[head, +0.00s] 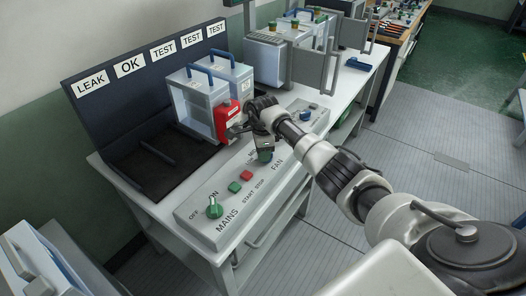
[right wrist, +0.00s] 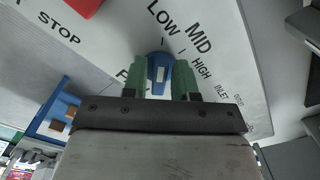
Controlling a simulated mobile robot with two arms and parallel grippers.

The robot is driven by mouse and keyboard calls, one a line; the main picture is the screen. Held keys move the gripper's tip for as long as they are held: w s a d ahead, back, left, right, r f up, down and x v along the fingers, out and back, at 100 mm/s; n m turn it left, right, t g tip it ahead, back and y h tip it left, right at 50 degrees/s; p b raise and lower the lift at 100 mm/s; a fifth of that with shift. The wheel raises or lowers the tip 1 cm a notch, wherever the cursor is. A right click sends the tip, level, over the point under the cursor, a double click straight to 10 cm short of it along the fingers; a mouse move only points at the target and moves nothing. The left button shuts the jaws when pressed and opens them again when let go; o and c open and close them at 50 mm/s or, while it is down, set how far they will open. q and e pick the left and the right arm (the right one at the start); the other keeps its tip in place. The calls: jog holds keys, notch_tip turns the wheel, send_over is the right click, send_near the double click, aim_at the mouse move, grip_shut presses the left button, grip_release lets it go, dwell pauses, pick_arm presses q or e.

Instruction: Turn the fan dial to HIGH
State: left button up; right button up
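The fan dial (right wrist: 160,72) is a blue knob with a white mark, on the pale panel (right wrist: 205,75). It shows in the right wrist view beside the printed words LOW, MID and HIGH. The white mark points up the picture, toward a tick under LOW, not toward HIGH. My right gripper (right wrist: 160,78) has its green fingers on either side of the knob and looks closed on it. In the head view, my right gripper (head: 264,151) is down at the panel above the word FAN and mostly hides the dial. My left gripper is out of view.
The panel also carries a green mains dial (head: 214,234), a green button (head: 235,187), a red button (head: 247,175) and a blue knob (head: 305,115). A box with a red part (head: 228,122) stands close behind my right gripper. A black labelled board (head: 130,85) is at left.

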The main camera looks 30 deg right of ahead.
grip_shut()
jog(key=shift+m+b, duration=0.3)
jog(key=shift+m, duration=0.1)
jog(key=m+b, duration=0.1)
jog(key=m, duration=0.1)
jog(key=shift+w+d+m, duration=0.1)
jog(key=shift+m, duration=0.3)
jog(key=m+b, duration=0.1)
jog(key=m, duration=0.3)
jog(key=shift+w+d+m, duration=0.1)
jog(key=shift+d+m, duration=0.05)
jog(key=shift+m, duration=0.15)
jog(key=m, duration=0.4)
jog(key=shift+d+m, duration=0.15)
jog(key=shift+m, duration=0.15)
jog(key=m+p, duration=0.1)
jog(key=m, duration=0.4)
jog(key=shift+d, duration=0.2)
jog(key=shift+m, duration=0.3)
